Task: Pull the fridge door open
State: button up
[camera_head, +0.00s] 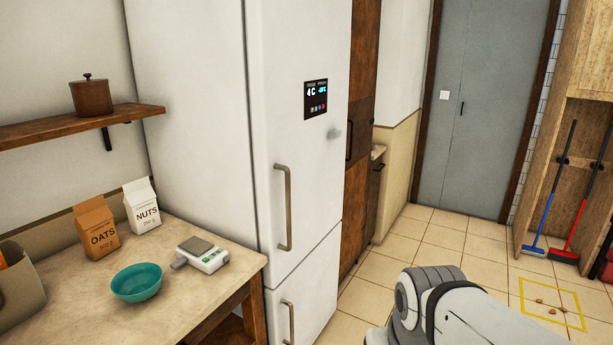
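A tall white fridge (300,145) stands at the centre of the view, with a small dark display panel (316,99) on its front. The upper fridge door (310,200) looks shut. Its handle (284,208) is a vertical tan bar near the door's left edge. A second handle (288,322) sits on the lower door. Part of my arm shows at the lower right, in front of the floor and apart from the fridge. My gripper is not visible.
A table (75,300) left of the fridge holds a teal bowl (137,283), a scale (203,254) and OATS (97,228) and NUTS (142,206) cartons. Open tiled floor (420,245) lies right of the fridge. A blue broom (549,190) and a red broom (586,195) lean in a wooden cabinet.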

aim_at(298, 59)
jog(key=z, duration=0.15)
jog(key=i, duration=1.1)
jog(key=z, duration=0.25)
